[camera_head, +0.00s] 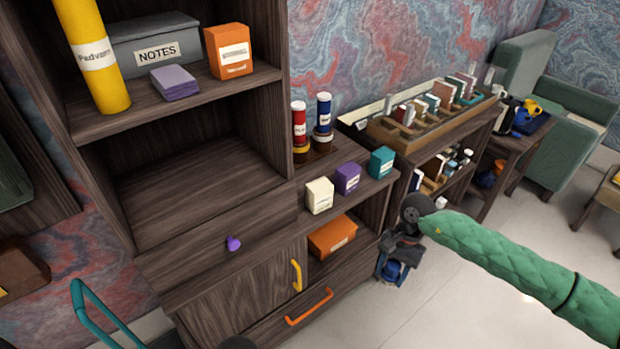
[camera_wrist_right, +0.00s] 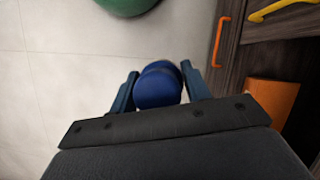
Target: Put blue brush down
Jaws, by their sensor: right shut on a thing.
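My right gripper (camera_head: 392,270) is at the end of the green-sleeved arm in the head view, in front of the right end of the dark wooden cabinet and above the floor. In the right wrist view my right gripper (camera_wrist_right: 158,88) is shut on a rounded blue thing (camera_wrist_right: 157,86), taken to be the blue brush; only its blue end shows between the fingers. In the head view the blue brush (camera_head: 394,270) is small and mostly hidden by the gripper. The left gripper is not in view.
Small cream (camera_head: 319,196), purple (camera_head: 347,179) and teal (camera_head: 381,162) boxes stand along the cabinet top (camera_head: 367,192). An orange box (camera_head: 332,237) lies in the open compartment below. A orange handle (camera_head: 309,307) sticks out low. The pale floor (camera_head: 480,300) is clear.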

